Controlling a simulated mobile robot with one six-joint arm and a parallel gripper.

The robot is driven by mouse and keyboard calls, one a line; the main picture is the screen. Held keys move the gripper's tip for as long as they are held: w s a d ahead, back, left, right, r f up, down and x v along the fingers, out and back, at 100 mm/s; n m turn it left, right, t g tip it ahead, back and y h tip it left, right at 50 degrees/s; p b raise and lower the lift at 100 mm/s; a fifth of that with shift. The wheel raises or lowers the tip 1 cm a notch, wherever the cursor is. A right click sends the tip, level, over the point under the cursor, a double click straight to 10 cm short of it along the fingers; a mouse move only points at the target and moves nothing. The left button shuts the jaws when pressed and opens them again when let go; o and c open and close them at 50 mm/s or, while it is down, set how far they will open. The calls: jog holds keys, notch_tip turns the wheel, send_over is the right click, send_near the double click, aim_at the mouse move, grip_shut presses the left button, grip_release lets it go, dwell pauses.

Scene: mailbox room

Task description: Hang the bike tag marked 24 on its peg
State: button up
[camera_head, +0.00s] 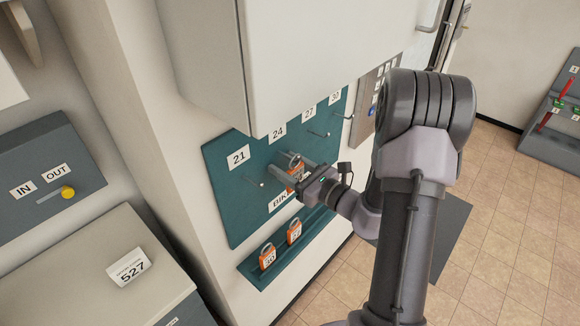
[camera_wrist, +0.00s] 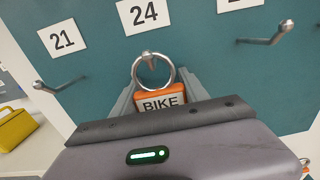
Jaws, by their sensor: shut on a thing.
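My gripper (camera_head: 297,176) is shut on an orange bike tag (camera_wrist: 160,101) with a metal ring (camera_wrist: 137,76) on top, held upright at the teal board (camera_head: 219,179). The word BIKE shows in the wrist view; the number below is hidden by my gripper. The peg under label 24 (camera_wrist: 148,56) shows its knob inside the upper part of the ring. I cannot tell whether the ring is around the peg or only in front of it. The 24 label (camera_head: 279,131) also shows in the head view.
Empty pegs stand under label 21 (camera_wrist: 62,39) and to the right (camera_wrist: 284,27). Two orange tags (camera_head: 267,259) (camera_head: 294,232) stand on the ledge below the board. A white cabinet (camera_head: 300,60) overhangs the board. A yellow padlock-like object (camera_wrist: 18,126) is at left.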

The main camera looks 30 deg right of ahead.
jog(key=shift+a+f, duration=0.15)
jog(key=shift+f, duration=0.15)
jog(key=o, duration=1.6)
